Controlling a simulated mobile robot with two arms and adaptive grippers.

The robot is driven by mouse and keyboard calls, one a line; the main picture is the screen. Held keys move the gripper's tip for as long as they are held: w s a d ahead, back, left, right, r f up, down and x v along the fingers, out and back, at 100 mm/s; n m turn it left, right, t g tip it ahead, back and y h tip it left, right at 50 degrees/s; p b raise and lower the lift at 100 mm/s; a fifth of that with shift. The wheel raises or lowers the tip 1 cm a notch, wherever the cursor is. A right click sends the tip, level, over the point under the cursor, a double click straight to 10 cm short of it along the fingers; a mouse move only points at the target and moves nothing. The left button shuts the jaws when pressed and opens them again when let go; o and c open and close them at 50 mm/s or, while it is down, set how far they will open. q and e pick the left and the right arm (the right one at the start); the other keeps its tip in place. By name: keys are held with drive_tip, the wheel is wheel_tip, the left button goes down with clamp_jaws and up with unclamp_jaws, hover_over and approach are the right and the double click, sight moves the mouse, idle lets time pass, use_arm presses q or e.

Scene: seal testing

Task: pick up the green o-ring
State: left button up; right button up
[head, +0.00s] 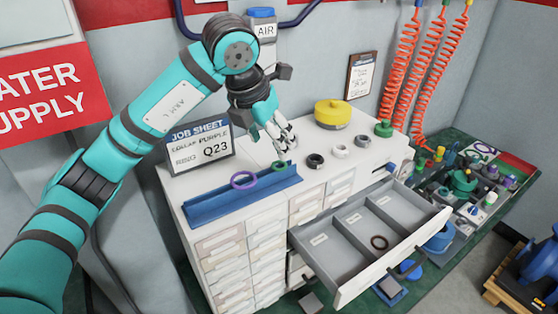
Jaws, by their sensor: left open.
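The green o-ring (279,167) lies on the blue rail tray (222,204) on top of the white drawer cabinet. A purple ring (243,180) lies on the same tray, to its left. My left gripper (281,150) is open, with its fingertips pointing down just above the green o-ring. It looks empty, and I cannot tell whether a fingertip touches the ring. My right gripper is not in view.
A job sheet sign (201,147) stands behind the tray. Black and white collars, a yellow-lidded pot (333,113) and a green fitting (383,129) stand right. Orange coiled hoses (398,70) hang behind.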

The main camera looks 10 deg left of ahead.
use_arm(q)
drive_tip(key=p+x, duration=0.1)
drive_tip(key=x, duration=0.2)
drive_tip(key=w+p+x, duration=0.1)
drive_tip(key=p+x, duration=0.1)
drive_tip(key=x, duration=0.2)
drive_tip(key=shift+f, duration=0.1)
drive_tip(key=shift+w+f, duration=0.1)
drive_tip(key=shift+f, duration=0.1)
drive_tip(key=shift+c, duration=0.7)
drive_tip(key=c, duration=0.6)
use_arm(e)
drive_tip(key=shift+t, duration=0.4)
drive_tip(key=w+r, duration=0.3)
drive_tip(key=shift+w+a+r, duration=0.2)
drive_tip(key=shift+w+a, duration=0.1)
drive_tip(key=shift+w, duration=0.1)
